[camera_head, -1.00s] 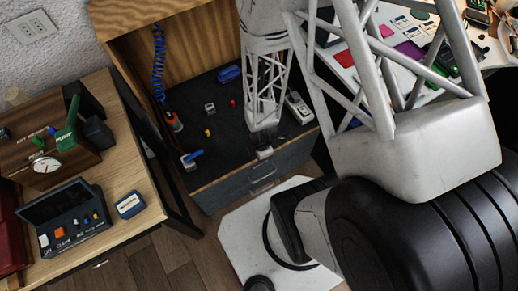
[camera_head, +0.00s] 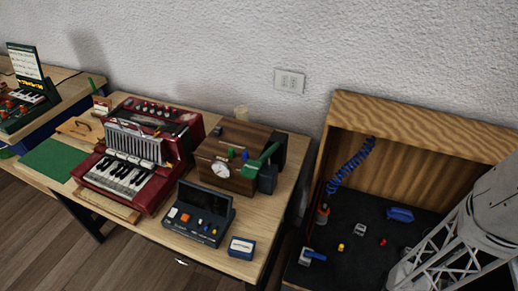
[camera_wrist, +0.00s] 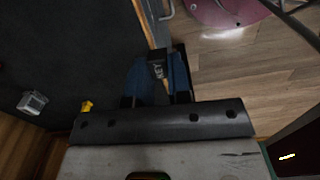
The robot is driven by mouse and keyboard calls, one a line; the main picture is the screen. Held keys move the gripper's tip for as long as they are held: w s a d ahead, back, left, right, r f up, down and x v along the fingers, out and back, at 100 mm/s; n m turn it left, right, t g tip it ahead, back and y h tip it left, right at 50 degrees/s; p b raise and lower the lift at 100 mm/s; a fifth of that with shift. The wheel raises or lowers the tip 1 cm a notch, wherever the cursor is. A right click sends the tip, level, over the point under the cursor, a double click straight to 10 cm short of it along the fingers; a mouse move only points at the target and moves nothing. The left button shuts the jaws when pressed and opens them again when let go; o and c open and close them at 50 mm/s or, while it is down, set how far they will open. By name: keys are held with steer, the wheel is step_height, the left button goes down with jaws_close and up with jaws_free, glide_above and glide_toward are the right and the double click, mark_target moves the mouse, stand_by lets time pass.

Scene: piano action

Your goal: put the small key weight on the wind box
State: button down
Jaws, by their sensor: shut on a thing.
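My gripper (camera_wrist: 157,98) is in the wrist view, shut on a small dark block with "KEY" lettering (camera_wrist: 157,72), which looks like the small key weight. Blue parts show on both sides of it, and its lower end is partly hidden. In the head view the gripper and the weight are out of sight. The wind box (camera_head: 228,160), a brown wooden box with a round white gauge and a green pump handle, stands on the left-hand wooden table, well away from my arm at the lower right.
A dark console (camera_head: 200,212) and a small blue box (camera_head: 241,248) stand in front of the wind box. A red accordion (camera_head: 135,165) is left of it. A dark-topped cabinet (camera_head: 350,268) with small parts lies right, past a gap. A cup (camera_head: 241,113) stands behind.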

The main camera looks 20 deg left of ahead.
step_height(320, 180, up, 49)
steer(key=w+a+r+n, duration=0.2)
steer(key=w+a+n, duration=0.1)
steer(key=w+a, duration=0.9)
steer(key=w+a+r+n, duration=0.2)
steer(key=w+a+r, duration=0.1)
steer(key=w+a, duration=0.95)
steer(key=w+a+f+n, duration=0.1)
steer(key=a+f+n, duration=0.15)
steer(key=a, duration=1.55)
steer(key=w+a+f+n, duration=0.1)
steer(key=a+f+n, duration=0.15)
steer(key=a, duration=1.55)
steer(key=f, duration=0.3)
steer(key=d+f, duration=0.1)
steer(key=f, duration=0.1)
steer(key=shift+w, duration=0.2)
